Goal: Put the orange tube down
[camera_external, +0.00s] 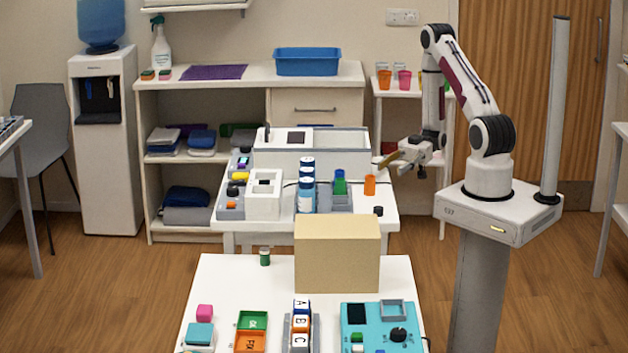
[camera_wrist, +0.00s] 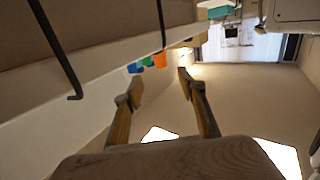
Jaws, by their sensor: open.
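The orange tube (camera_external: 370,185) stands upright on the far white table (camera_external: 345,223), near its right edge. An orange object, which looks like the same tube, shows small in the wrist view (camera_wrist: 160,60), beyond my fingertips. My gripper (camera_external: 384,163) is above and slightly right of the tube in the external view, apart from it. In the wrist view my gripper (camera_wrist: 157,86) has its two fingers spread, with nothing between them.
A green-and-blue item (camera_external: 340,183) and blue-capped bottles (camera_external: 306,185) stand left of the tube. A small black item (camera_external: 378,211) lies in front. A tan box (camera_external: 337,254) stands on the near table. Cups (camera_external: 404,80) sit on a shelf behind.

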